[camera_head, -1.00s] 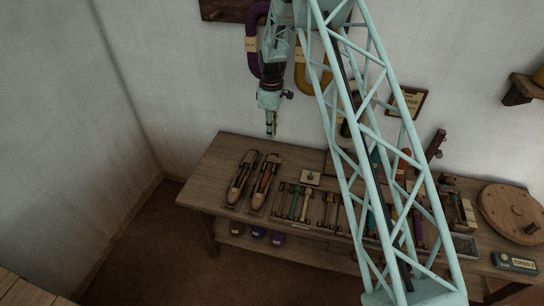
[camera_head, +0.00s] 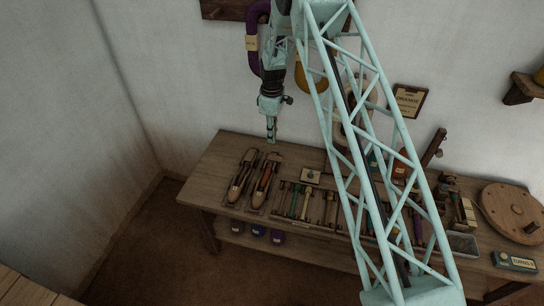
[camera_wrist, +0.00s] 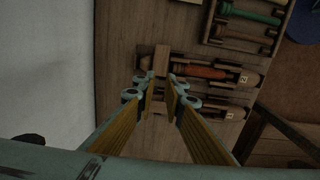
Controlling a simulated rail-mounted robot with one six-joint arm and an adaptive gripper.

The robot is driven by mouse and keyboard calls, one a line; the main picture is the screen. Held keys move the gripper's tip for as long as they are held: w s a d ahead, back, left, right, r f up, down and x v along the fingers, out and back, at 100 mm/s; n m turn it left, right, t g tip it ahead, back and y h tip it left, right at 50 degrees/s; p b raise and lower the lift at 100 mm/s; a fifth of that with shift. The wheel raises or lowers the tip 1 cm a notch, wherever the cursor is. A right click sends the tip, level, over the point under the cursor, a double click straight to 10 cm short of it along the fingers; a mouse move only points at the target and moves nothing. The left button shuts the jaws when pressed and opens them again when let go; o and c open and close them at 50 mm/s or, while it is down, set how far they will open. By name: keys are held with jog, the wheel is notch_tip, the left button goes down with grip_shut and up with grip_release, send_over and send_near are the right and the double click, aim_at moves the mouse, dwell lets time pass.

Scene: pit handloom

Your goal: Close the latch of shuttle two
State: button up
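Two wooden shuttles lie side by side near the left end of the bench. Shuttle two (camera_head: 264,182) is the right one in the head view. In the wrist view it is the upper one (camera_wrist: 205,72), with a reddish-brown bobbin and a label that reads 2. The other shuttle (camera_head: 242,177) lies below it in the wrist view (camera_wrist: 210,105). My gripper (camera_head: 271,141) points down above the far end of the shuttles. In the wrist view its fingertips (camera_wrist: 161,90) stand apart with nothing between them. They partly hide the shuttles' left ends, and I cannot make out the latch's position.
A rack of coloured bobbins (camera_head: 306,205) lies right of the shuttles on the bench (camera_head: 216,166). A small card (camera_head: 311,176) stands behind the rack. A round wooden disc (camera_head: 510,212) is at the bench's right end. The wall is close behind.

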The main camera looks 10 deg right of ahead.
aim_at(272, 157)
jog(key=shift+f, duration=6.4)
jog(key=shift+c, duration=0.4)
grip_shut()
jog(key=shift+m+b, duration=0.3)
jog(key=shift+b, duration=0.05)
jog(key=shift+f+m+b, duration=0.1)
jog(key=shift+m+b, duration=0.55)
jog(key=shift+m, duration=0.35)
